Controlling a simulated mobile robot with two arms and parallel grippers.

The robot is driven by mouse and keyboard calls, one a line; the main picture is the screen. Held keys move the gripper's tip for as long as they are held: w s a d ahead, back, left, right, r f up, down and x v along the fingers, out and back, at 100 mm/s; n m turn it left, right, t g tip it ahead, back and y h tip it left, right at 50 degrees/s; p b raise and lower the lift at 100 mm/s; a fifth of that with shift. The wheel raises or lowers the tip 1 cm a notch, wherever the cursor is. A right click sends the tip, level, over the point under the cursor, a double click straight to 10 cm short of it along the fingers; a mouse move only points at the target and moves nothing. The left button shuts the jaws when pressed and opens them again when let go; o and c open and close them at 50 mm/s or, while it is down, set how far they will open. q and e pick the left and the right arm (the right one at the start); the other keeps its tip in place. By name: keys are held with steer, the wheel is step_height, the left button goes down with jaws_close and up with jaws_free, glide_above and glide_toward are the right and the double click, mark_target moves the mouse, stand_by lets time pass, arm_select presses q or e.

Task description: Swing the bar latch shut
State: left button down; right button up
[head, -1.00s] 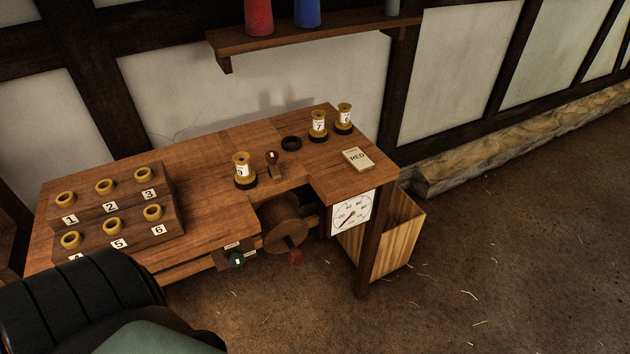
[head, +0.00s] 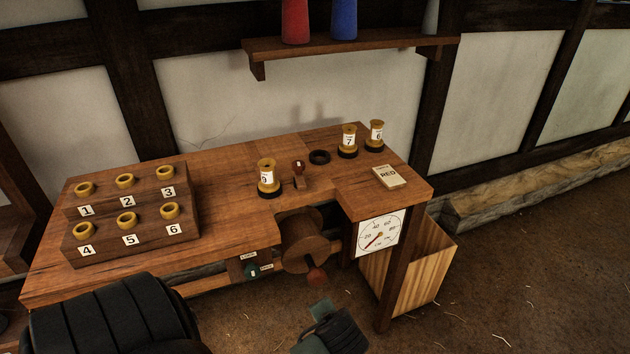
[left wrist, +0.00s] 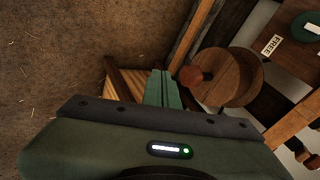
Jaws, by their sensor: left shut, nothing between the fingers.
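No part is clearly a bar latch. A green knob (head: 252,271) with small labels beside it sits on the bench's front, left of the wooden reel (head: 303,252). In the left wrist view the green piece (left wrist: 308,27) is at the top right beside a label reading FREE (left wrist: 272,45). My left gripper (head: 322,308) is low in front of the bench, below the reel's red handle knob (head: 317,276). In the left wrist view its green fingers (left wrist: 163,88) are together and empty, left of the red knob (left wrist: 191,76). My right gripper is not in view.
The bench (head: 225,235) carries numbered spool racks (head: 128,245), several spools and a RED card (head: 390,176). A dial (head: 380,234) hangs at its front right. A wooden bin (head: 425,275) stands beside it.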

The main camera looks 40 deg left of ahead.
arm_select(q)
steer(key=w+a+r+y, duration=0.3)
steer(key=w+r, duration=0.2)
steer(key=r, duration=0.1)
steer(key=w+a+r+m+t+y, duration=0.1)
steer(key=w+a+r+y, duration=0.2)
steer(key=w+r, duration=0.3)
steer(key=w+a+r+y, duration=0.3)
steer(key=w+r+y, duration=0.2)
steer(key=w+r, duration=0.1)
steer(key=shift+w+a+r+t, duration=0.25)
steer(key=shift+a+r+t, duration=0.05)
steer(key=shift+a+t, duration=0.1)
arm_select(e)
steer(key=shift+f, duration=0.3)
arm_select(q)
steer(key=shift+d+r, duration=0.1)
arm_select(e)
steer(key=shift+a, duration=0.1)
